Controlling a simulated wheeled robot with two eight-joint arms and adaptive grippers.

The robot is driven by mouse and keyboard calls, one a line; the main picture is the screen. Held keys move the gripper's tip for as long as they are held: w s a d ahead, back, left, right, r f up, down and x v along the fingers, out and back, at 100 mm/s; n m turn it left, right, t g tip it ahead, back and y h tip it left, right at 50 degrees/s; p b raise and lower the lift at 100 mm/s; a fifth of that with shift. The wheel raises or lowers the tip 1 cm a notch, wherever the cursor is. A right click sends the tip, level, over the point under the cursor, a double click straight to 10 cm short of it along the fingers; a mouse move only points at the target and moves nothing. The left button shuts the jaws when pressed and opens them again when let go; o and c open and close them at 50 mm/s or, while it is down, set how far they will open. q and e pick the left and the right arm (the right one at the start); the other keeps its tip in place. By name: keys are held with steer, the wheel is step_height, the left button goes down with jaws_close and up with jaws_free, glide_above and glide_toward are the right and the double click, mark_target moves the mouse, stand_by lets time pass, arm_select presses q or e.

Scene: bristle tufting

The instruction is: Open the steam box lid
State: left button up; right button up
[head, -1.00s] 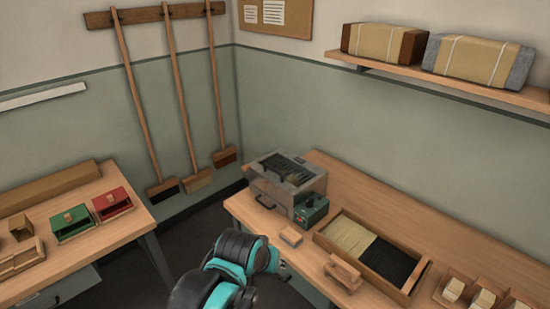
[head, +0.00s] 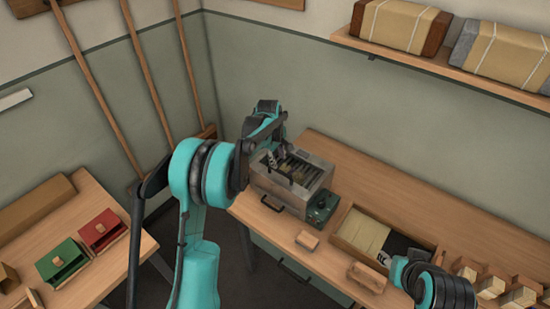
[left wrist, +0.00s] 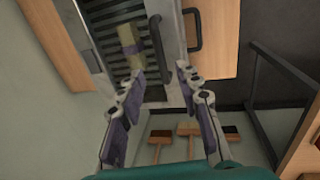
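The steam box (head: 277,192) is a grey metal box at the back left of the right-hand bench. Dark slats and a yellowish bundle (left wrist: 130,45) show at its top in the left wrist view. A black handle (left wrist: 161,45) runs along the edge of the slatted top. My left gripper (left wrist: 160,76) is open, its fingertips on either side of the handle's near end in that view; contact is not clear. In the head view it is above the box's left side (head: 272,160). My right gripper (head: 390,262) is by the bristle tray (head: 345,243), its fingers too small to read.
A green control unit (head: 321,206) stands against the box's right side. A second black handle (left wrist: 194,30) is on the box front.

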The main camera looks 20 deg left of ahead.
mark_target(281, 172)
arm_select(q)
steer(key=f, duration=0.5)
steer(key=w+f, duration=0.1)
steer(key=f, duration=0.1)
steer(key=shift+w+d+f+b, duration=0.1)
steer(key=shift+d+f+b, duration=0.15)
steer(key=shift+d+b, duration=0.15)
jaws_close()
